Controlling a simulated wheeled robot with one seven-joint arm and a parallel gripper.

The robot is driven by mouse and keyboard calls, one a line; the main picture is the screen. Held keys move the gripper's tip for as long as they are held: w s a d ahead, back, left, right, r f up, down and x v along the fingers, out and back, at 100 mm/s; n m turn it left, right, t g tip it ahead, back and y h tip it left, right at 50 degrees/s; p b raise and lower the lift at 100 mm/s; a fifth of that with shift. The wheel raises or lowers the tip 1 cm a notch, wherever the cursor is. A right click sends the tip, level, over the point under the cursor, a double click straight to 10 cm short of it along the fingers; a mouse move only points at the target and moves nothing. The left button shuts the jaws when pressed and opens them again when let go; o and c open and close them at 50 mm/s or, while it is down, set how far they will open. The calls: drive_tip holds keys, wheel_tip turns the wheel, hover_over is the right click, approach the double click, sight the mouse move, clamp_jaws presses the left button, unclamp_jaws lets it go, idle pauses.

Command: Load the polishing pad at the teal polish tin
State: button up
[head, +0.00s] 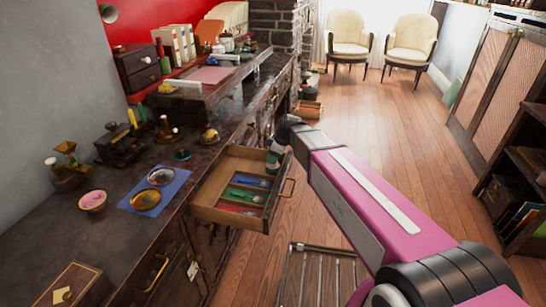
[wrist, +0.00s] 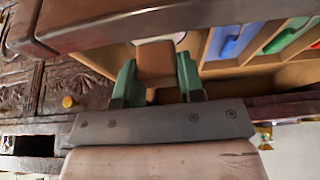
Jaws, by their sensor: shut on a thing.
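The small teal polish tin (head: 183,155) sits on the dark worktop, behind the open drawer's left side and near a brass item. My gripper (wrist: 157,85) has green fingers shut on a tan-brown block (wrist: 155,62), which I take for the polishing pad. In the head view my gripper (head: 273,161) is at the far right corner of the open drawer, well to the right of the tin. The held block is not clear in the head view. The tin does not show in the wrist view.
The open drawer (head: 212,213) juts out from the worktop, with blue, green and red items in compartments. A raised shelf (head: 227,88) stands at the back.

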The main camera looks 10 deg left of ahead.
drive_tip(key=shift+f, duration=0.6)
idle(1.6)
drive_tip(key=shift+r, duration=0.15)
drive_tip(key=shift+r, duration=3.4)
drive_tip(key=shift+d, duration=0.1)
